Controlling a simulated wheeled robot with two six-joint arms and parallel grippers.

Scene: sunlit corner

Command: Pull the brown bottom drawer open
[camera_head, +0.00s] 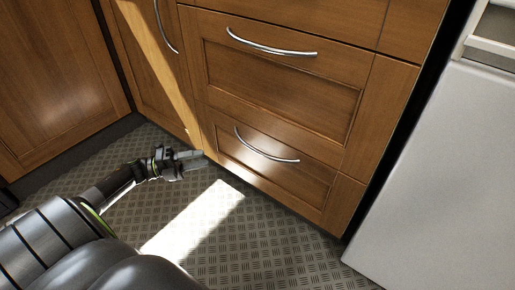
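The brown bottom drawer (275,174) is in the lower middle of the cabinet and looks closed, flush with the front around it. Its curved silver handle (266,149) runs across its upper part. My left gripper (198,158) is just left of the drawer, low over the floor, apart from the handle. Its fingers point right, toward the cabinet front. They are small and seen from the side, so I cannot tell whether they are open or shut. My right gripper is not in view.
Another brown drawer with a silver handle (270,45) is above. A cabinet door (140,50) with its own handle is to the left. A white appliance (440,180) stands at the right. The patterned metal floor (270,240) is clear in front of the drawer.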

